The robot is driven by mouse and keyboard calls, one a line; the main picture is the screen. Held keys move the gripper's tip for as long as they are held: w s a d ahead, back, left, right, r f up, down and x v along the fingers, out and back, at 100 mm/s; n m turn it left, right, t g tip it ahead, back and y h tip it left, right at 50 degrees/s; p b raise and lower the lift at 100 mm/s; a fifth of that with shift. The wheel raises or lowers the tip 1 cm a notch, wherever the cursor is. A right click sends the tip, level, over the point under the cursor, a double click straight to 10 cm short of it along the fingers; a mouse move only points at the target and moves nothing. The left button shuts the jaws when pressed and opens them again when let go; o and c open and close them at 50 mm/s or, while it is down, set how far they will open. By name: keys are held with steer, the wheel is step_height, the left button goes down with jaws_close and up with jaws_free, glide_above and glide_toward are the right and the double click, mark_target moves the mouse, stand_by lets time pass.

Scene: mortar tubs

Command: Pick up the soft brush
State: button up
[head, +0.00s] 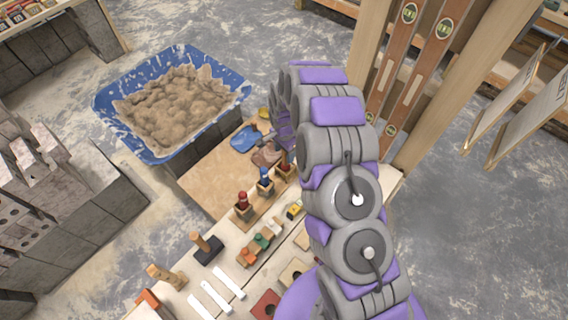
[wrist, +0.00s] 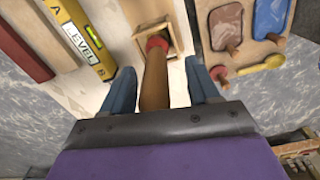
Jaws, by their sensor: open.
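A tool with a round wooden handle (wrist: 154,82) and a red collar stands in a square wooden holder (wrist: 178,42) in the wrist view. Its lower end is hidden, so I cannot tell for sure that it is the soft brush. My gripper (wrist: 158,72) is open, with one blue-grey finger on each side of the handle. No grip on it shows. In the head view, similar tools stand in a row of wooden holders: a red one (head: 242,200), a blue one (head: 264,176) and a reddish one (head: 284,165) close beside my arm. My gripper's fingertips are hidden there.
A yellow level (wrist: 80,38) lies left of the holder. A board (wrist: 248,52) with a brown float, a blue float (wrist: 270,18) and a yellow-handled tool is at right. A blue mortar tub (head: 178,158) stands beyond the bench (head: 205,180). Wooden posts (head: 440,110) with levels stand at right.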

steer(key=shift+d+r, duration=0.1)
steer(key=shift+d, duration=0.45)
steer(key=c, duration=0.5)
steer(key=shift+a, duration=0.3)
steer(key=c, duration=0.6)
steer(key=shift+d+r, duration=0.1)
steer(key=shift+r, duration=0.5)
step_height(320, 180, up, 9)
steer(key=shift+f+p, duration=0.1)
steer(key=shift+p, duration=0.85)
steer(key=o, duration=0.5)
jaws_close()
